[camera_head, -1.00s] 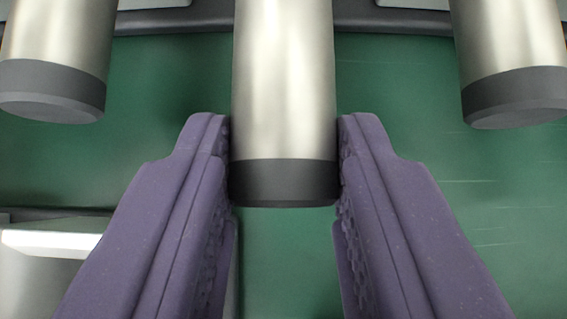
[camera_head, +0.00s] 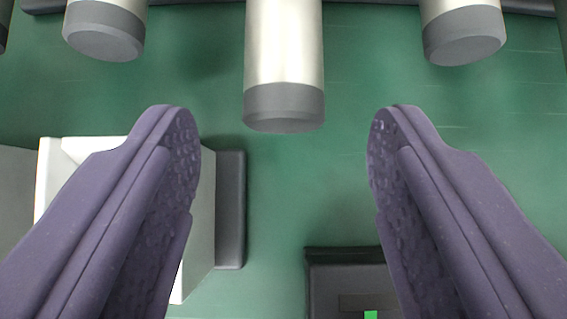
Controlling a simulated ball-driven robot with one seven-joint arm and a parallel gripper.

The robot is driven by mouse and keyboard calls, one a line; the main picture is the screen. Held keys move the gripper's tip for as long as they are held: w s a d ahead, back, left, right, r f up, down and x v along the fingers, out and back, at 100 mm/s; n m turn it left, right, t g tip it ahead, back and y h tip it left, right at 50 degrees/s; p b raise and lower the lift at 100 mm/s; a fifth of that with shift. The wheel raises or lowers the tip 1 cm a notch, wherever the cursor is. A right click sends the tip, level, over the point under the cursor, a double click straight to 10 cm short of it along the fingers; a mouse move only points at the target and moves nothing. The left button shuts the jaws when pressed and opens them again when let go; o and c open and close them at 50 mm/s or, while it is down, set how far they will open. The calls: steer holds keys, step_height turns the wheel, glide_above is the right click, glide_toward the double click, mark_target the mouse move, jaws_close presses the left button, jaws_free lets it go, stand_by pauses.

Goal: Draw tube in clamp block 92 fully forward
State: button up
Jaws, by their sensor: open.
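In the head camera view a silver tube (camera_head: 284,45) with a dark grey end cap (camera_head: 284,107) reaches down from the top edge, between two similar tubes. My gripper (camera_head: 284,130) is open. Its two purple fingers stand wide apart, one on each side of the middle tube's end and clear of it. Nothing is between the fingertips but the view of the tube end and the green surface. The clamp block and its number are out of view, so I cannot tell which tube belongs to block 92.
Similar capped tubes stand at left (camera_head: 104,28) and right (camera_head: 461,30). A white and grey box-like object (camera_head: 200,215) is behind the left finger. A dark block (camera_head: 340,275) with a green mark sits at the bottom. The green surface (camera_head: 290,190) between is clear.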

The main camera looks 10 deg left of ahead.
steer(key=p+v, duration=0.1)
steer(key=v, duration=0.3)
steer(key=shift+s+r, duration=0.15)
steer(key=shift+r, duration=0.05)
